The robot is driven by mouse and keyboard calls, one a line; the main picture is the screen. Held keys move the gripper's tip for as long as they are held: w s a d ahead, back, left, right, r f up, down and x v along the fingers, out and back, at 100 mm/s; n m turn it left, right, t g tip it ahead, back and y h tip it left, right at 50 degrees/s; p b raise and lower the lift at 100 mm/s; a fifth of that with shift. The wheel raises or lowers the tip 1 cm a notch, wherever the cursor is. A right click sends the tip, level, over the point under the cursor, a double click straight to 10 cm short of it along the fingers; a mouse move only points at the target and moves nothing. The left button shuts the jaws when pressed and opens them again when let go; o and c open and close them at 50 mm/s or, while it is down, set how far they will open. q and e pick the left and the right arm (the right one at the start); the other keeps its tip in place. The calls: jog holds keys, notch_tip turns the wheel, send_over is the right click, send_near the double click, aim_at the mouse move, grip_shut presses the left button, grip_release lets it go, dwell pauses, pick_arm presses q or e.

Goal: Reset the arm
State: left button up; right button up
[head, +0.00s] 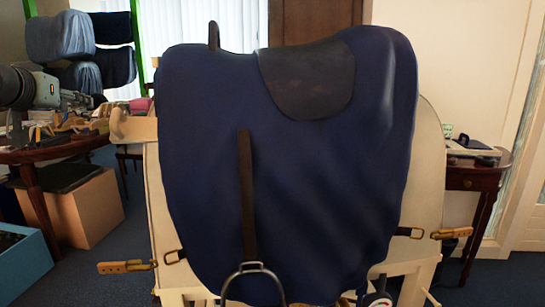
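My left gripper (88,101) is at the far left in the head view, at the end of my grey arm, in front of a table with tools. It is small and seen against clutter, so I cannot tell whether it is open or shut. It is well apart from the dark blue saddle cover (300,180) draped over the stand in the middle. My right gripper is not in view.
A dark flap (308,78) lies on top of the cover, and a strap with a metal stirrup (252,270) hangs down its front. Buckled straps (127,266) stick out on both sides. A box (82,205) stands left, and a side table (475,177) right.

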pick_arm(q)
notch_tip(320, 180, down, 39)
jog(key=w+a+n+g+h, duration=0.2)
jog(key=a+n+g, duration=0.15)
jog(key=g, duration=0.45)
jog(key=w+a+r+m+t+y, duration=0.3)
jog(key=a+r+m+y, duration=0.4)
jog(key=a, duration=0.5)
jog(key=s+d+f+g+h, duration=0.1)
jog(key=s+d+f, duration=0.3)
jog(key=d+f, duration=0.3)
jog(key=s+d+f+m+g+h, duration=0.1)
jog(key=s+d+f, duration=0.3)
jog(key=f, duration=0.5)
jog(key=s+d+f+h, duration=0.1)
jog(key=s+d+f, duration=0.3)
jog(key=d+f, duration=0.3)
jog(key=s+d+f+g+h, duration=0.1)
jog(key=s+d+f, duration=0.4)
jog(key=s, duration=0.4)
jog(key=s+d+f+g+h, duration=0.1)
jog(key=s+d+f+g, duration=0.1)
jog(key=s+d+f, duration=0.4)
jog(key=s+d+f+g+h, duration=0.1)
jog(key=s+d+f, duration=0.5)
jog(key=s, duration=0.6)
jog(key=shift+s+f+h, duration=0.2)
jog(key=shift+s+h, duration=0.05)
jog(key=shift+h, duration=0.25)
